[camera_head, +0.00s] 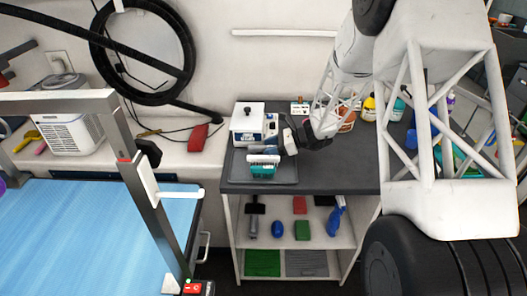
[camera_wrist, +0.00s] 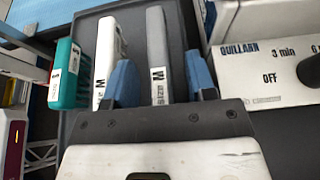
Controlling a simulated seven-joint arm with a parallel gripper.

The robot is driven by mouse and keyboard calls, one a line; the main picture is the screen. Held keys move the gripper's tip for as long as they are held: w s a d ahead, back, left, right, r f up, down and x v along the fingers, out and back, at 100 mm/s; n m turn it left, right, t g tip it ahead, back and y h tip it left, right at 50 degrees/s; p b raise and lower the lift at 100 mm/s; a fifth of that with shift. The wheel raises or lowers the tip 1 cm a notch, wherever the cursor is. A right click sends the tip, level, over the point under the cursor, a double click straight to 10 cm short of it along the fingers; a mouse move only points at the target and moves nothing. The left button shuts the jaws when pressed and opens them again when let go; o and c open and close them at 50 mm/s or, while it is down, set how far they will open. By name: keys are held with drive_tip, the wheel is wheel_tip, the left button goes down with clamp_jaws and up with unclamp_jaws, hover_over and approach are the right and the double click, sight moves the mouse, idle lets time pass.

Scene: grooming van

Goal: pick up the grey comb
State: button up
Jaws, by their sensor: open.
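The grey comb (camera_wrist: 157,50) is a long grey piece with a white size label, standing in the dark tray (camera_wrist: 90,28). In the wrist view it shows between the two blue fingertips of my open gripper (camera_wrist: 160,82), with a gap on each side. Its lower end is hidden behind my gripper body. A white comb (camera_wrist: 108,45) stands to its left, just beyond the left finger. A teal comb (camera_wrist: 67,75) is farther left.
A white box labelled QUILLARN (camera_wrist: 285,72) stands close to the right of the tray; it also shows in the head view (camera_head: 247,124). Bottles and jars stand along the back of the dark counter (camera_head: 345,178). A blue grooming table (camera_head: 80,235) is to the left.

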sight(271, 146)
clamp_jaws()
idle(0.3)
drive_tip(key=shift+r, duration=0.1)
drive_tip(key=shift+r, duration=4.9)
